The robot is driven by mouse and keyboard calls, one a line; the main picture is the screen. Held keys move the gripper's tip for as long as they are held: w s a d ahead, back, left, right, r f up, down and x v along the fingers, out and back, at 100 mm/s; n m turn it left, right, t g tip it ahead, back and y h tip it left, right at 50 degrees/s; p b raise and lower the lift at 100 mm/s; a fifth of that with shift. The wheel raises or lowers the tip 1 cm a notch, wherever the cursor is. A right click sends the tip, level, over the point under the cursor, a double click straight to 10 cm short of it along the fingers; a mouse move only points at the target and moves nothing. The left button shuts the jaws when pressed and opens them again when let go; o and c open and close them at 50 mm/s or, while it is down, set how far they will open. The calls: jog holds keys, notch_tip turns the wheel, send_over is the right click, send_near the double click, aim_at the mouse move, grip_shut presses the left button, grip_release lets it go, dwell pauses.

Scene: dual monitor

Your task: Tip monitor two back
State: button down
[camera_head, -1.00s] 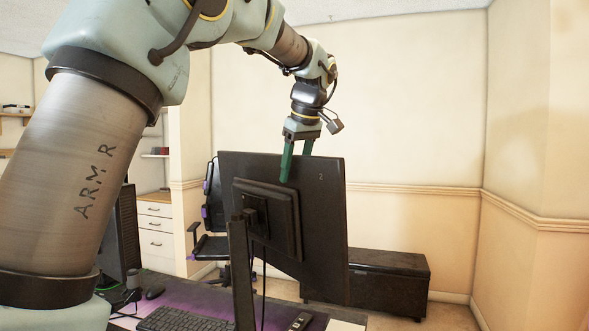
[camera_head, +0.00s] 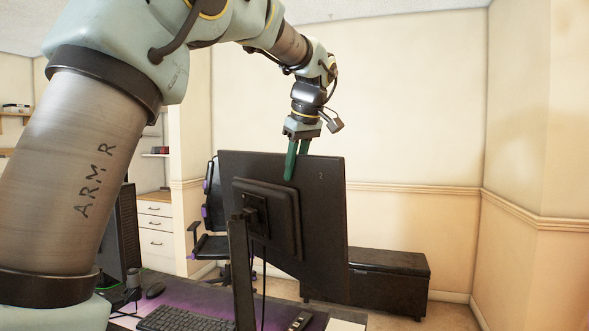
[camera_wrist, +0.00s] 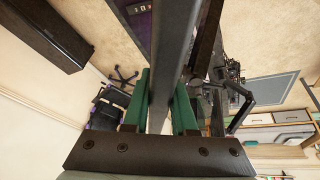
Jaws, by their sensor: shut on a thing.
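Monitor two (camera_head: 322,215) is a dark screen seen from behind, with a small "2" near its upper right, on a dark stand (camera_head: 242,275). My gripper (camera_head: 296,165) comes down from above onto its top edge, with green fingers. One finger lies over the back face; the other goes down behind the panel on the screen side. In the wrist view the monitor's edge (camera_wrist: 172,65) runs between the two green fingers (camera_wrist: 160,112), which are shut on it. The monitor's front is hidden in the head view.
A desk with a purple mat (camera_head: 200,301) holds a keyboard (camera_head: 175,319) and a mouse (camera_head: 155,289). A dark tower (camera_head: 130,235) stands at left. An office chair (camera_head: 209,245) and a low black chest (camera_head: 390,277) are beyond. The wall behind is clear.

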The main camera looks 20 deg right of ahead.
jog(key=shift+a+b, duration=0.1)
jog(key=shift+b, duration=0.3)
dwell(0.4)
jog(key=a+b, duration=0.1)
jog(key=b, duration=0.1)
jog(key=shift+s+f+h+b, duration=0.1)
jog(key=shift+s+h+b, duration=0.1)
jog(key=shift+h+b, duration=0.2)
jog(key=b, duration=0.1)
jog(key=a+h+b, duration=0.1)
jog(key=shift+s+a+r+n+t+b, duration=0.2)
jog(key=shift+a+r+n+t+b, duration=0.1)
jog(key=shift+r+b, duration=0.1)
jog(key=shift+a+r+h, duration=0.15)
jog(key=shift+h, duration=0.15)
jog(key=c, duration=0.7)
grip_release()
jog(key=shift+r, duration=0.1)
jog(key=shift+s, duration=0.1)
jog(key=b+v, duration=0.1)
jog(key=v, duration=0.9)
jog(key=shift+s+a+r, duration=0.15)
jog(key=shift+s+r, duration=0.05)
jog(key=shift+r, duration=0.1)
